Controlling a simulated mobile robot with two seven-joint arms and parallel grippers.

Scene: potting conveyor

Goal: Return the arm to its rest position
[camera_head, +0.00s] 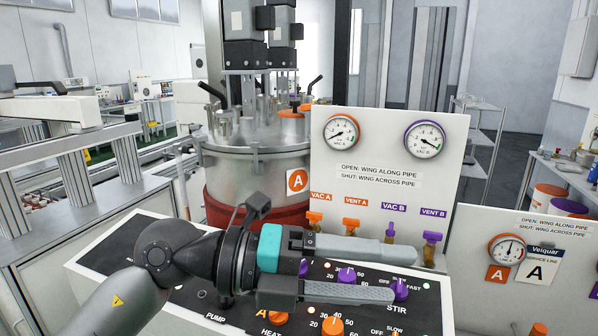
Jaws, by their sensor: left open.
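My left arm comes in from the lower left, and its left gripper (391,272) reaches rightward over the sloped control panel (110,256). Its two grey fingers are apart, with a gap between them and nothing held. The fingers are in front of the panel's knobs and hide part of them. A purple knob (346,275) shows in the gap, and an orange knob (333,326) shows below the lower finger. Whether the fingers touch the panel, I cannot tell. My right gripper is out of view.
A white gauge board (390,170) stands behind the gripper, with orange and purple wing valves (431,238) along its foot. A steel vessel (255,165) with a red band stands behind my wrist. A second gauge board (480,270) is at right.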

